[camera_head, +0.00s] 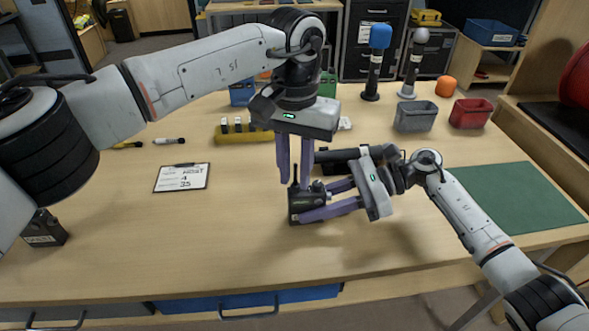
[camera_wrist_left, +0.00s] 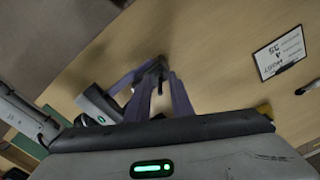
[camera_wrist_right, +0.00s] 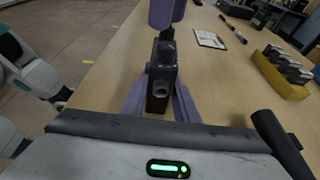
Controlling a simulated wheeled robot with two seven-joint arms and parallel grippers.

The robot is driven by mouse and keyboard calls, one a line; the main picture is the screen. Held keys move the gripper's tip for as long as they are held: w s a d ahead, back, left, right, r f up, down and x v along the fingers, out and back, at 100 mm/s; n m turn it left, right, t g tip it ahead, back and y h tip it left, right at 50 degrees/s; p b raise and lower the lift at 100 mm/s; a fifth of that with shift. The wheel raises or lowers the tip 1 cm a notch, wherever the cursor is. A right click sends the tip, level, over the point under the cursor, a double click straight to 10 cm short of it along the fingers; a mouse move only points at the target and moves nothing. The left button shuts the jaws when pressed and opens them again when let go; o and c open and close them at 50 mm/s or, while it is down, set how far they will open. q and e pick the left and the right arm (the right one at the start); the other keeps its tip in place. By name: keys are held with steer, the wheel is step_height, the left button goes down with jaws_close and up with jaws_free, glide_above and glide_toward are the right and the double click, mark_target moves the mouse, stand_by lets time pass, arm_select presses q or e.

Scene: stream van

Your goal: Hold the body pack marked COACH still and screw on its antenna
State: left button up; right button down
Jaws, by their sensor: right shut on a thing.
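A dark body pack (camera_head: 305,203) is held just above or on the table; I cannot tell which. My right gripper (camera_head: 308,202) is shut on it from the right. The pack also shows in the right wrist view (camera_wrist_right: 160,88), between the lilac fingers. Its marking is not readable. My left gripper (camera_head: 295,183) points down over the pack, its fingers apart. A thin dark upright piece (camera_head: 295,173), possibly the antenna, shows between them; I cannot tell whether it is seated on the pack. Another small dark pack (camera_head: 45,229) with an unclear label stands at the table's left.
A clipboard (camera_head: 182,177) lies left of the grippers. A yellow rack (camera_head: 240,134) with several small dark items stands behind. Microphones (camera_head: 375,62), grey (camera_head: 415,117) and red (camera_head: 470,113) bins and a green mat (camera_head: 515,196) are to the right. The front table is clear.

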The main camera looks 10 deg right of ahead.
arm_select(q)
steer(key=n, duration=0.4)
steer(key=shift+d, duration=0.1)
stand_by(0.3)
steer(key=n, duration=0.4)
jaws_close()
steer(key=m, duration=0.4)
stand_by(0.3)
